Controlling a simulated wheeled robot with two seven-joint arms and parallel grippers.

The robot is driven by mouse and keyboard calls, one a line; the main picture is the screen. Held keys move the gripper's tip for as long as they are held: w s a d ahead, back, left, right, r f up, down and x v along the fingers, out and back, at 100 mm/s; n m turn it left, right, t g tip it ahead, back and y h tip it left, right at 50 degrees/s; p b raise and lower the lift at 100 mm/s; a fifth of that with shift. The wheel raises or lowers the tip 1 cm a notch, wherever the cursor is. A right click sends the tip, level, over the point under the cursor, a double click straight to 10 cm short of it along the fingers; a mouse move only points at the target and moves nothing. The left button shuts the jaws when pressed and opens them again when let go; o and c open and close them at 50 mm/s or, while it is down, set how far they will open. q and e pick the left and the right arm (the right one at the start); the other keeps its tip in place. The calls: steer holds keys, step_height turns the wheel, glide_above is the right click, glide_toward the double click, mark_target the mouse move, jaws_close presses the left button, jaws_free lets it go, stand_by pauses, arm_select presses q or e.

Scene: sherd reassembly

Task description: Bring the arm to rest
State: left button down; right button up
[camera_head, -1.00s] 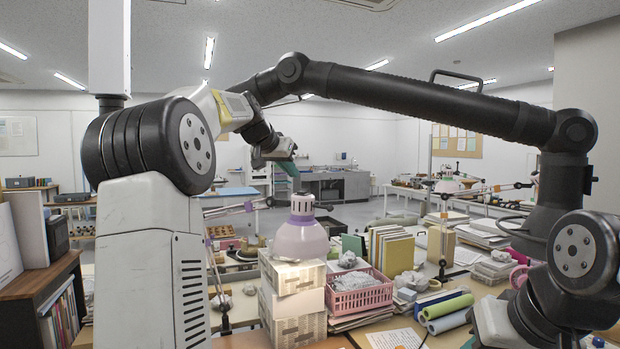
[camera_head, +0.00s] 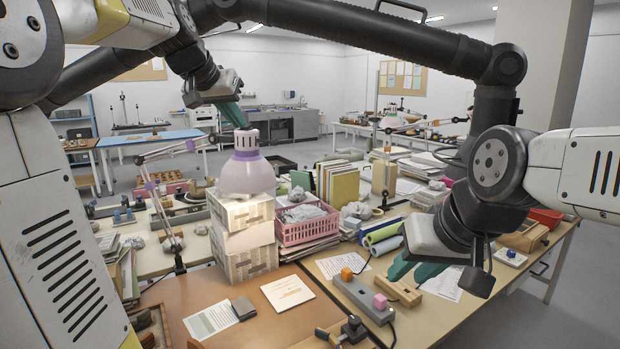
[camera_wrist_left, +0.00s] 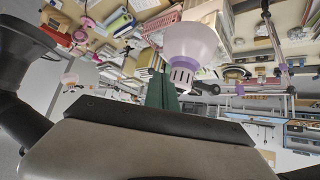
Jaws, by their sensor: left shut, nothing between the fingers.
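My left gripper (camera_head: 235,116) is raised at the upper left of the head view. Its green fingers are together with nothing between them, and in the picture they overlap the space just above the lilac lamp (camera_head: 247,174). In the left wrist view the green fingers (camera_wrist_left: 162,93) show next to the lamp shade (camera_wrist_left: 188,45). My right gripper (camera_head: 410,270) is low at the right of the head view, over the bench beside the papers and a wooden block. Its two green fingers appear apart, with nothing seen between them.
White boxes (camera_head: 245,240) are stacked under the lamp. A pink basket (camera_head: 305,224), books (camera_head: 338,184) and rolled tubes (camera_head: 382,239) stand behind the bench's front area. The brown board (camera_head: 235,293) has bare room.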

arm_select(q)
steer(key=s+d+f+n+g, duration=0.1)
steer(key=s+d+f, duration=0.1)
steer(key=s+f, duration=0.8)
steer(key=s+d+f+g, duration=0.2)
steer(key=s+f, duration=0.8)
steer(key=s, duration=0.7)
steer(key=shift+d+f+n+y, duration=0.3)
steer(key=shift+d+n, duration=0.1)
steer(key=shift+d, duration=0.4)
